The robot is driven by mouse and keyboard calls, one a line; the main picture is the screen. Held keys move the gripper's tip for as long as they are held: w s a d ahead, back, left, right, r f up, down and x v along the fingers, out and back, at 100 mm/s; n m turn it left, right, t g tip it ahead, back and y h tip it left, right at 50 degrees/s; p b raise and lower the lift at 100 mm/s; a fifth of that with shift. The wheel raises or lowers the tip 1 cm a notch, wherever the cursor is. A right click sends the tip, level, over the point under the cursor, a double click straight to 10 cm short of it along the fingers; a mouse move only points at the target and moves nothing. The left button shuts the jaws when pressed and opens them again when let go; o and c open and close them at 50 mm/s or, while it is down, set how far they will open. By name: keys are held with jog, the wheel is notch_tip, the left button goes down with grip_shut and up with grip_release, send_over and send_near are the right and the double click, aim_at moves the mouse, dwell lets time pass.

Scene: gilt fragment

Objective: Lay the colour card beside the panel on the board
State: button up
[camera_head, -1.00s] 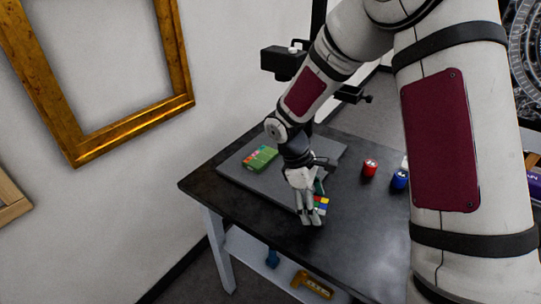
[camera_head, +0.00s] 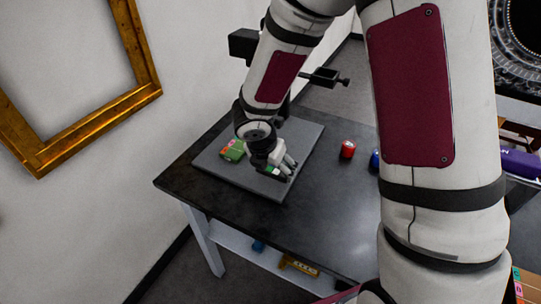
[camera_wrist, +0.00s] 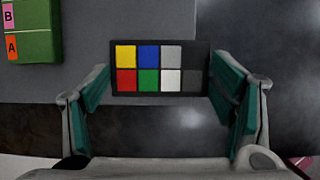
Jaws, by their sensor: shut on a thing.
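The colour card (camera_wrist: 160,68) is a dark card with two rows of coloured and grey patches. My gripper (camera_wrist: 163,88) is shut on it, with a teal-padded finger at each side edge. In the head view my gripper (camera_head: 284,172) is over the front part of the grey board (camera_head: 312,135), to the right of the panel. The panel (camera_head: 232,150) is a green block lying on the board; it shows at the upper left of the wrist view (camera_wrist: 36,38), with pink and orange labels B and A. The card and panel are apart. I cannot tell whether the card touches the board.
The board lies on a dark table (camera_head: 310,225). A red can (camera_head: 347,149) and a blue can (camera_head: 375,160) stand right of the board. A dark stand arm (camera_head: 325,77) reaches over the back. A gilt frame (camera_head: 148,75) hangs on the left wall.

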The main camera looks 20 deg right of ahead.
jog(key=w, duration=0.2)
jog(key=w+d, duration=0.1)
jog(key=w, duration=0.2)
jog(key=w+d, duration=0.1)
jog(key=w, duration=0.1)
jog(key=shift+w+f+p, duration=0.15)
jog(key=shift+f+p, duration=0.2)
jog(key=shift+f, duration=1.8)
jog(key=shift+f, duration=0.1)
jog(key=o, duration=1.3)
